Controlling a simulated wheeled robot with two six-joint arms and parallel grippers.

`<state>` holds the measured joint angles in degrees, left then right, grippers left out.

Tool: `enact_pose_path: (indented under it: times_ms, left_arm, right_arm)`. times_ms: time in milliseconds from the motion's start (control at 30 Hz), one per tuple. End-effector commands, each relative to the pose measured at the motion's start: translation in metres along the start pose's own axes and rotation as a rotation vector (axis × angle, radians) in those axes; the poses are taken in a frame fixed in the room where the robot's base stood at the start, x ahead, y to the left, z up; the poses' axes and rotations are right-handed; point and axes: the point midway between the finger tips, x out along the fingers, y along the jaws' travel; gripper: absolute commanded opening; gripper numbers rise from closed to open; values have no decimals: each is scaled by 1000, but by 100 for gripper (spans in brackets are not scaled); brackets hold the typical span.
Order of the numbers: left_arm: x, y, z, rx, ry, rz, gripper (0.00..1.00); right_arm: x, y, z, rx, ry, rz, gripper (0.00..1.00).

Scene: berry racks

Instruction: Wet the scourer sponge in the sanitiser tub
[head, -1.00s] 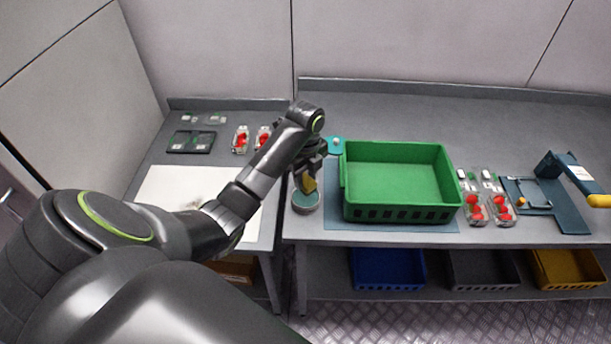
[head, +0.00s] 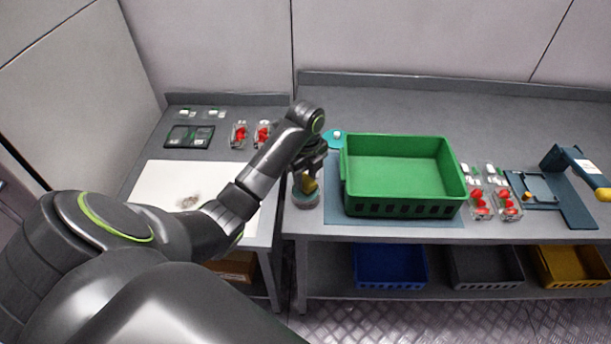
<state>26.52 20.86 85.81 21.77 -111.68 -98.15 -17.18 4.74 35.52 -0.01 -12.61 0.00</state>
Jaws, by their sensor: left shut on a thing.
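My left gripper (head: 310,170) is shut on the scourer sponge (head: 310,184), a small yellow block. It holds the sponge upright over the round sanitiser tub (head: 306,202), near the front edge of the bench. The sponge's lower end is at the tub's opening; I cannot tell whether it touches the liquid. My left arm and gripper hide the tub's back part. My right gripper is not in view.
A green crate (head: 354,210) stands on a blue mat (head: 440,222) just right of the tub. A white board (head: 160,180) with a dark smudge lies left. Berry punnets (head: 480,203) and a blue scale-like device (head: 570,195) are at the right. Coloured bins (head: 390,284) sit below.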

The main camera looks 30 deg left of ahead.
Motion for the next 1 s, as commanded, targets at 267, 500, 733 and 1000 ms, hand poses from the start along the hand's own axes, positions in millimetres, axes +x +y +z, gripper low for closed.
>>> enact_pose_path:
  times_ms: [267, 500, 733, 1000]
  left_arm:
    - [3, 0, 0, 0, 0, 0, 15]
    - [6, 0, 0, 0, 0, 0, 15]
    - [8, 0, 0, 0, 0, 0, 15]
    - [10, 0, 0, 0, 0, 0, 15]
  right_arm:
    - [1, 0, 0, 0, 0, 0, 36]
    - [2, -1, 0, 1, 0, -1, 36]
    - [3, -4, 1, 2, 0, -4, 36]
    - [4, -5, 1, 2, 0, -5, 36]
